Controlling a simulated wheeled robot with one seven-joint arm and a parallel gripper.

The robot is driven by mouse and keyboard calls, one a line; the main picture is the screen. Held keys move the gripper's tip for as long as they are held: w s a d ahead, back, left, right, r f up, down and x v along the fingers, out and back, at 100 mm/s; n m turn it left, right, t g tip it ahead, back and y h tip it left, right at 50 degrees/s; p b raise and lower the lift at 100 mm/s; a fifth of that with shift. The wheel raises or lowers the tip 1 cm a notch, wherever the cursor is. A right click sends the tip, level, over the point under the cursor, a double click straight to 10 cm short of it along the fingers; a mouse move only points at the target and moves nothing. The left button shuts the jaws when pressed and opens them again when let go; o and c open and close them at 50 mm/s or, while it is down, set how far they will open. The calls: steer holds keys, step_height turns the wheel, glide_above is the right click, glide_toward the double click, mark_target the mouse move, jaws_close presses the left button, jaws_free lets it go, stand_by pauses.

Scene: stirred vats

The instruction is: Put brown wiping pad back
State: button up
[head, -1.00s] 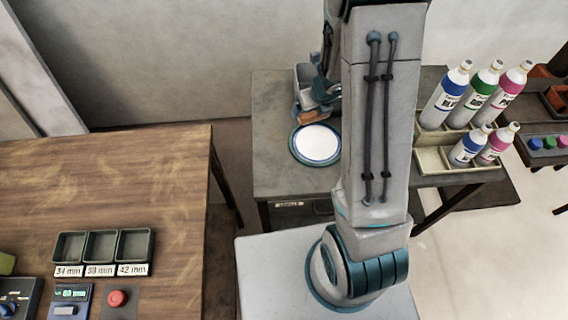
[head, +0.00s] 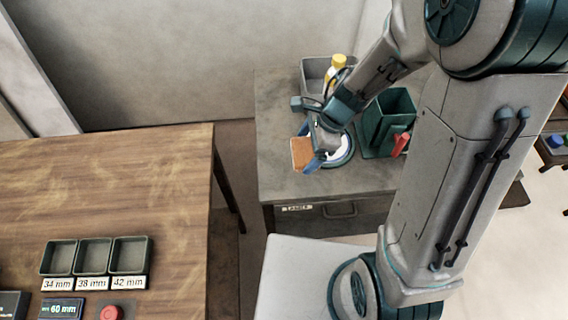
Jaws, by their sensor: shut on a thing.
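The brown wiping pad (head: 303,153) is at the left of the grey side table, in front of the white round dish (head: 345,150) with a blue-green rim. My gripper (head: 309,156) is shut on the pad and reaches down from the upper right. A blue finger shows at the pad's lower right edge. The gripper hides part of the dish. I cannot tell whether the pad touches the tabletop.
A grey bin (head: 314,72) stands at the back with a yellow-capped bottle (head: 336,68) by it. A dark green container (head: 390,112) and a red item (head: 401,144) are right of the dish. The wooden table (head: 120,195) at left holds three small trays (head: 94,256).

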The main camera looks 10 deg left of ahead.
steer(key=a+f, duration=0.1)
steer(key=a, duration=0.1)
steer(key=a+f, duration=0.1)
steer(key=a, duration=0.1)
steer(key=a+f, duration=0.2)
steer(key=shift+a+f, duration=0.1)
steer(key=shift+a, duration=0.3)
steer(key=shift+f+b, duration=0.85)
steer(key=shift+f, duration=1.15)
steer(key=shift+f, duration=0.1)
